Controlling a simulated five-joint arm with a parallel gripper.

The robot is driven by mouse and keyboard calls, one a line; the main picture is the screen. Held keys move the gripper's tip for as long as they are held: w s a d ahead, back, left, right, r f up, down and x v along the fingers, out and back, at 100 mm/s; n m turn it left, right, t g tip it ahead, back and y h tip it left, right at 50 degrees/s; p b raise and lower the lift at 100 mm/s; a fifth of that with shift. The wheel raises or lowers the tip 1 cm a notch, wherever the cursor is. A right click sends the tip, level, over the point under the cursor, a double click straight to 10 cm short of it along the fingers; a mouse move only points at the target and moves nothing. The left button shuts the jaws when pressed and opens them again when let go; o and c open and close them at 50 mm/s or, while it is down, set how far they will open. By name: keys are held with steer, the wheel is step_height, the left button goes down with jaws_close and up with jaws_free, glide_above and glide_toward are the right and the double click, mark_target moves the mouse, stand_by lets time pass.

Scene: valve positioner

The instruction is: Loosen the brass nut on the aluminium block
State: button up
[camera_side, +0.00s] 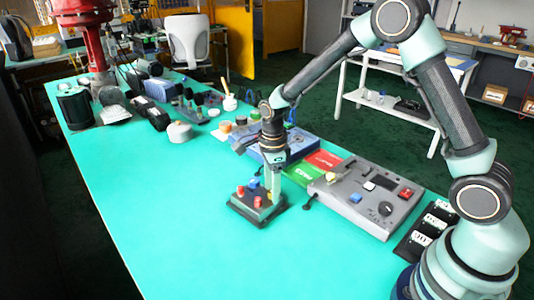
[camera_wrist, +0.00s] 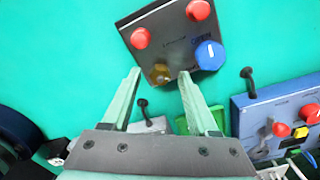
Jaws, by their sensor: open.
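The brass nut (camera_wrist: 158,76) is a small gold-brown piece at the near edge of the block in the wrist view. The block (camera_wrist: 172,45) has a dark top face with two red knobs and a blue dial (camera_wrist: 210,54). In the side view the block (camera_side: 247,212) sits on the teal table, and I cannot make out the nut there. My gripper (camera_wrist: 160,73) is open, its two fingertips on either side of the nut in the picture. In the side view my gripper (camera_side: 274,190) points down over the block's right side. Contact with the nut cannot be told.
A blue-grey panel (camera_wrist: 245,120) with a black lever stands right of the block. In the side view a grey control box (camera_side: 352,205) and red and green panels (camera_side: 305,174) lie to the right. The table's front left (camera_side: 170,200) is clear.

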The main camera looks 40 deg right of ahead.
jaws_close()
steer(key=shift+n, duration=0.3)
steer(key=n, duration=1.1)
steer(key=shift+n, duration=0.4)
steer(key=n, duration=1.1)
steer(key=shift+n, duration=0.4)
